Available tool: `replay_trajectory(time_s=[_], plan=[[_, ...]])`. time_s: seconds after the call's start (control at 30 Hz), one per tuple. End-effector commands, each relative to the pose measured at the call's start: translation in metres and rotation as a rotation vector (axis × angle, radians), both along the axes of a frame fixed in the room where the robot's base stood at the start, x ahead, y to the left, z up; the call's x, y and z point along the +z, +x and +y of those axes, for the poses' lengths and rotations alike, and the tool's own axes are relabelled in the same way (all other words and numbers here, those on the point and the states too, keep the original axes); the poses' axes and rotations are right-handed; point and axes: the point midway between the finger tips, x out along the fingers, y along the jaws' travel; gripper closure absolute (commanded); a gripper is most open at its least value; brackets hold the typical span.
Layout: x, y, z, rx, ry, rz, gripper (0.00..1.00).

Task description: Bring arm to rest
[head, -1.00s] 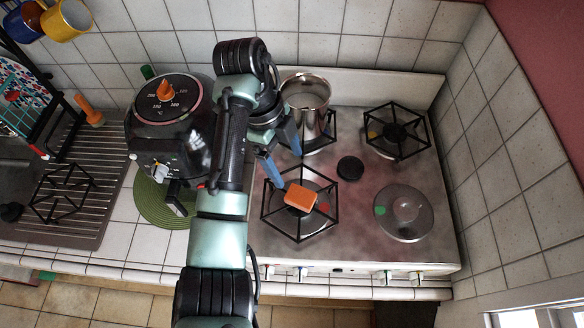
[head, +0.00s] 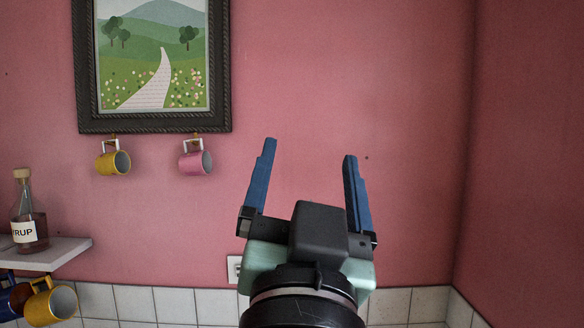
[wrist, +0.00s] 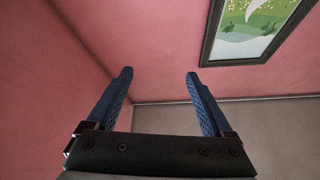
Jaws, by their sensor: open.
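My gripper (head: 308,150) is open and empty in the head view. Its two blue fingers point up in front of the pink wall, well apart. The wrist view also shows the gripper (wrist: 159,75) open, with nothing between its fingers and the pink wall and grey ceiling beyond. The stove is out of sight in both current views.
A framed landscape picture (head: 88,60) hangs at the upper left, with a yellow mug (head: 112,163) and a pink mug (head: 193,164) hanging below it. A syrup bottle (head: 28,215) stands on a shelf (head: 62,255) at left.

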Motion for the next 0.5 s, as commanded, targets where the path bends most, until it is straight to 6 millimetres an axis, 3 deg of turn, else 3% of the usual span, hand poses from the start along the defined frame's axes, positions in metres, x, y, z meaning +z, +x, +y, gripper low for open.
replay_trajectory(time_s=[0.03, 0.1, 0.2, 0.5], plan=[[0.019, -0.025, 0.004, -0.017, -0.067, -0.088, 0.15], [0.039, -0.053, 0.01, -0.04, -0.14, -0.183, 0.15], [0.054, -0.077, 0.015, -0.063, -0.198, -0.264, 0.15], [0.058, -0.085, 0.017, -0.073, -0.217, -0.291, 0.15]])
